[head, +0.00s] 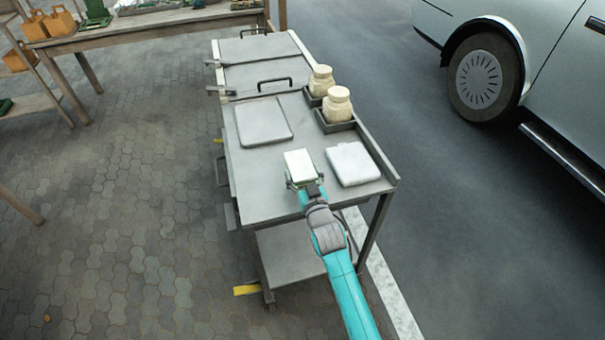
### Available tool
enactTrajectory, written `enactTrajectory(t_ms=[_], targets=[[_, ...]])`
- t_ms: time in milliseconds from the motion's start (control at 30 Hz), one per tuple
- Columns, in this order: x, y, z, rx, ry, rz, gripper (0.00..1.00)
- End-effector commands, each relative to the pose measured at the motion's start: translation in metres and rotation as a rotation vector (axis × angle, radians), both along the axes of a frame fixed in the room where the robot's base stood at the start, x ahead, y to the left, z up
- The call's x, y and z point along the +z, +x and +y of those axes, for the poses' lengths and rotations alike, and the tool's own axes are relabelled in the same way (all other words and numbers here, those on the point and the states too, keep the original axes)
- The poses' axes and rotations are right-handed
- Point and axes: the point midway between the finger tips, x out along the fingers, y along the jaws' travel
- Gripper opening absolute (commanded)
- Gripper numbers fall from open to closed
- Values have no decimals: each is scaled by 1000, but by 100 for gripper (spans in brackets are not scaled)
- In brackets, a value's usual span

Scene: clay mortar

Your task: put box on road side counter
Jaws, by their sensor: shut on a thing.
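A small white box (299,165) is at the end of my arm, over the near part of a grey metal counter (263,205) beside the road. My gripper (301,182) is shut on the box at its near side. From this view I cannot tell whether the box touches the counter top or is held slightly above it. The gripper's fingers are mostly hidden by the wrist and the box.
A white flat case (352,163) lies right of the box. A grey flat board (263,121) lies beyond it. Two cream jars (338,104) stand in dark trays at the right edge. A wooden table (150,22) stands back left; a car (530,60) is at right.

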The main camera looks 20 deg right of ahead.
Motion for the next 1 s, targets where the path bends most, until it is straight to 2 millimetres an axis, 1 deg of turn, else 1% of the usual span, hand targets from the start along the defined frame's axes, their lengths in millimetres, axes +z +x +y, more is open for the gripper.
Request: enactTrajectory(t_ms=[333, 367, 400, 433, 467, 767, 867, 1000], targets=[[-2, 0, 0, 0, 0, -2, 28], [-3, 0, 0, 0, 0, -1, 76], [-3, 0, 0, 0, 0, -1, 86], [-3, 0, 0, 0, 0, -1, 93], [-3, 0, 0, 0, 0, -1, 98], [-3, 0, 0, 0, 0, -1, 98], [0, 0, 0, 0, 0, -2, 98], [-1, -14, 0, 0, 0, 0, 98]])
